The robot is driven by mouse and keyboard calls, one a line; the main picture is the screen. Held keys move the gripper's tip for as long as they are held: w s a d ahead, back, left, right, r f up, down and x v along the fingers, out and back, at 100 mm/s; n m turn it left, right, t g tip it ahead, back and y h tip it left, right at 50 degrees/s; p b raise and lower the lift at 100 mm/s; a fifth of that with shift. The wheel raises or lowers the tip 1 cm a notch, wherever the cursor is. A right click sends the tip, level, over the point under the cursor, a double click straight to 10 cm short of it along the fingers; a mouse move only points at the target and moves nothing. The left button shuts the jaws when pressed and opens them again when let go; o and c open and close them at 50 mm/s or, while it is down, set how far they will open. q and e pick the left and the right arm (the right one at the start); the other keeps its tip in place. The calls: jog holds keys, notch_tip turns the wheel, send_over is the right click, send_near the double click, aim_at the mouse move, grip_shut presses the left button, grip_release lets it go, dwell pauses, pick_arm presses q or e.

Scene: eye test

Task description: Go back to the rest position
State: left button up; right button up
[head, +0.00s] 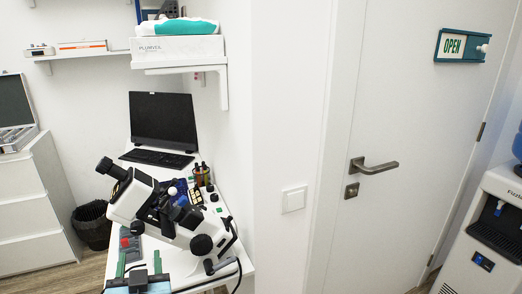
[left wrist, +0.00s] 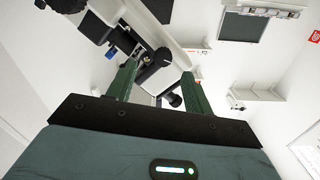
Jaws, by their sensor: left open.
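My left gripper (head: 139,257) is at the bottom of the head view, low in front of the near end of the white desk. Its two green fingers stand apart, with nothing held between them. In the left wrist view the open fingers (left wrist: 158,72) point toward the white and black microscope (left wrist: 155,50), which shows behind and between them. In the head view the microscope (head: 148,197) stands on the desk just beyond the gripper. I cannot tell the exact gap between them. My right gripper is in neither view.
The white desk (head: 222,280) also bears a monitor (head: 163,120), a keyboard (head: 157,158) and small bottles. A black bin (head: 92,224) and a drawer cabinet (head: 30,215) stand left. A closed door (head: 385,110) and water dispenser (head: 485,235) are right. Shelves (head: 180,67) hang above.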

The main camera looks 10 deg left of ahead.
pick_arm(q)
jog(key=s+d+f+m+g+h+p, duration=0.1)
jog(key=s+d+f+m+g+h, duration=0.2)
jog(key=s+f, duration=0.45)
jog(key=s+d+f+m+h+p, duration=0.25)
jog(key=s+f+h, duration=0.2)
jog(key=f, duration=0.65)
jog(key=s+d+f+g+h, duration=0.1)
jog(key=s+f, duration=0.2)
jog(key=s, duration=0.3)
jog(key=s+d+f+g+h, duration=0.1)
jog(key=s+d+f, duration=0.1)
jog(key=s, duration=0.4)
jog(key=s+d+f+g+h+p, duration=0.1)
jog(key=s+f, duration=0.3)
jog(key=s, duration=0.2)
jog(key=shift+s+d+f+g, duration=0.2)
jog(key=shift+s+f+g, duration=0.05)
jog(key=shift+s+g, duration=0.15)
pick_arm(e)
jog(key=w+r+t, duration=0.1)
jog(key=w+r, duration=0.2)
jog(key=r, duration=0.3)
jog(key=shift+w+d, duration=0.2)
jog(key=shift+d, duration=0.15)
pick_arm(q)
jog(key=shift+w, duration=0.1)
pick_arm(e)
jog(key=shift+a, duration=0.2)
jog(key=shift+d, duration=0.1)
